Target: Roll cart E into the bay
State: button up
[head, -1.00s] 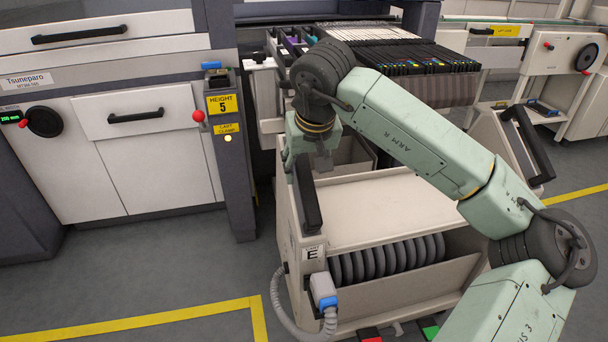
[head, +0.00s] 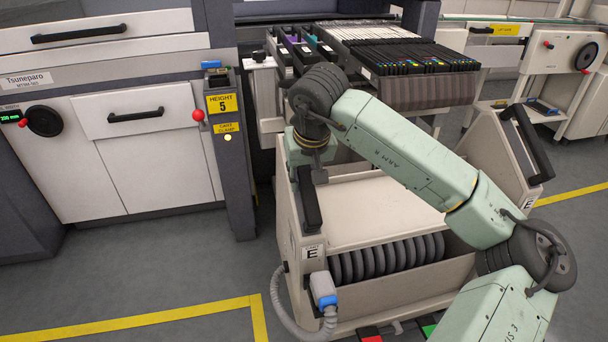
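Cart E (head: 375,215) is a cream trolley with black handles, in front of the machine's open bay (head: 262,160). Its left handle (head: 310,200) is above an "E" label; its right handle (head: 530,145) is across the deck. A bank of feeders (head: 420,58) shows at its far side. Several dark reels sit in its lower bin. My gripper (head: 319,178) points down beside the top of the left handle. Its fingers are small and mostly hidden by my wrist, so I cannot tell whether they touch or grip the handle.
A post (head: 228,150) marked "HEIGHT 5" and "CART CLAMP", with a red knob, stands left of the cart. A grey hose (head: 290,315) with a blue-collared plug (head: 323,290) hangs at the cart's near left corner. Red and green pedals are at its base. Floor at left is clear.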

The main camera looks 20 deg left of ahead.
grip_shut()
dwell(0.4)
jog(key=shift+w+a+r+b, duration=0.15)
jog(key=shift+w+a, duration=0.2)
jog(key=shift+w, duration=0.25)
jog(key=shift+w+a+r+b, duration=0.15)
jog(key=shift+w+a, duration=0.2)
jog(key=shift+w, duration=0.25)
jog(key=shift+w+a+f, duration=0.2)
jog(key=shift+a+f, duration=0.05)
jog(key=shift+f, duration=0.05)
jog(key=o, duration=0.6)
grip_release()
jog(key=shift+s+d, duration=0.1)
jog(key=shift+r, duration=0.15)
jog(key=v, duration=1.2)
